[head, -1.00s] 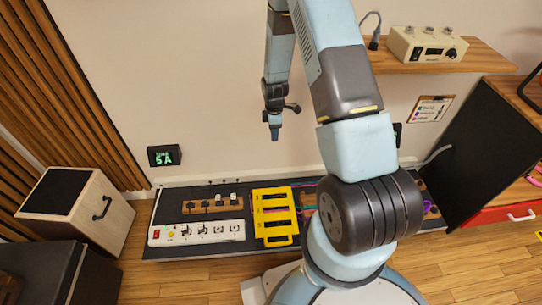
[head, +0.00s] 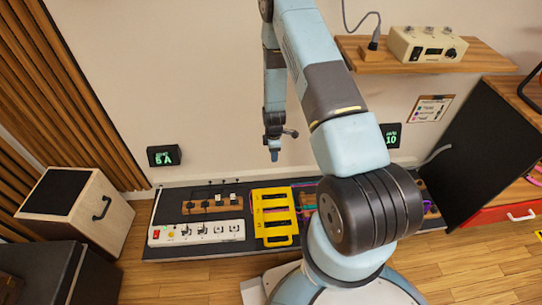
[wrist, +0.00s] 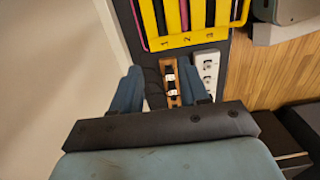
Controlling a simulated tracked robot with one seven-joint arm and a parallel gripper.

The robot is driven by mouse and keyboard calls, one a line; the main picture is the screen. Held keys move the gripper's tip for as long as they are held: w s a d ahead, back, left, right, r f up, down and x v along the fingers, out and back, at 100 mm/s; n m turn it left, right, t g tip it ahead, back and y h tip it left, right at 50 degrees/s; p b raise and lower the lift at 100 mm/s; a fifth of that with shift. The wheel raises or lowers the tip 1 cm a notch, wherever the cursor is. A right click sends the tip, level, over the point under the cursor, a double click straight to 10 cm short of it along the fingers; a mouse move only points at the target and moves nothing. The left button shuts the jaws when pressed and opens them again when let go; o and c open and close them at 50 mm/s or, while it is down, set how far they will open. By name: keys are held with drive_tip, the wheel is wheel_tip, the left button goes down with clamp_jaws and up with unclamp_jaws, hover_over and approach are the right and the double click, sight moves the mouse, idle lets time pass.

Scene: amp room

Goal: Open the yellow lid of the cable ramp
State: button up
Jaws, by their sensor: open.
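The yellow lid (head: 257,216) of the cable ramp lies on the dark low platform in the head view. It is a slotted frame with a handle loop at its front edge, and it looks flat. In the wrist view its yellow edge with the numbers 1, 2, 3 (wrist: 198,39) is at the top, with coloured cables running in dark slots. My gripper (head: 274,155) hangs in the air above the back of the lid, apart from it. In the wrist view my gripper (wrist: 160,88) has its two blue fingers apart, with nothing held between them.
A white power strip (head: 196,232) and a wooden block with plugs (head: 212,205) sit left of the lid on the platform (head: 165,211). The wall is close behind. A wooden shelf (head: 470,60) is at upper right. My arm hides the platform's right part.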

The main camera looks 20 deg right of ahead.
drive_tip(key=shift+f, duration=0.7)
clamp_jaws()
idle(1.0)
drive_tip(key=c, duration=0.8)
unclamp_jaws()
drive_tip(key=o, duration=0.8)
wheel_tip(320, 180, up, 14)
drive_tip(key=shift+w+f, duration=0.15)
